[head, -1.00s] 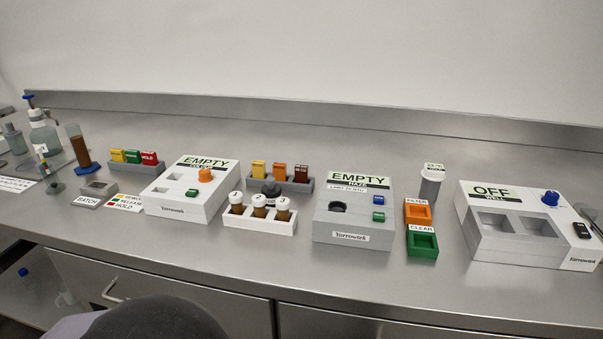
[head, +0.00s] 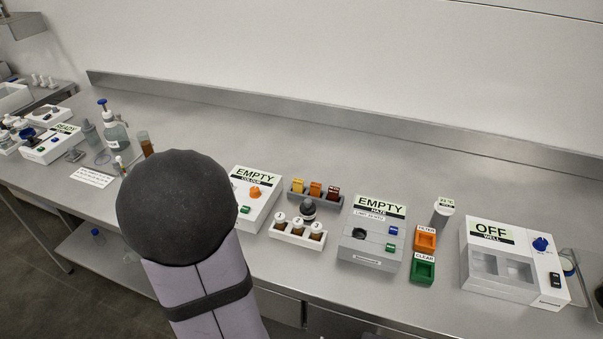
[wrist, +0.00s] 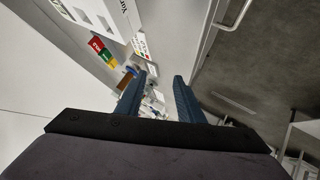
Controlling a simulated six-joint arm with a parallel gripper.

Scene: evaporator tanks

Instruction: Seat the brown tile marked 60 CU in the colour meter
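The colour meter (head: 268,215), a white box labelled EMPTY COLOUR with an orange knob and green button, stands mid-counter in the head view. My arm hides its left part. Behind the bottle row, a grey rack (head: 312,199) holds a yellow, an orange and a dark red-brown tile (head: 333,192) at its right end. Its marking is too small to read. My gripper (wrist: 159,76) shows in the wrist view with its two blue fingers apart and nothing between them. In the head view its fingers do not show, so its exact distance from the tile cannot be told.
The haze meter (head: 372,235) is to the right. Coloured tiles (wrist: 102,47) show in the wrist view. The back of the counter is clear.

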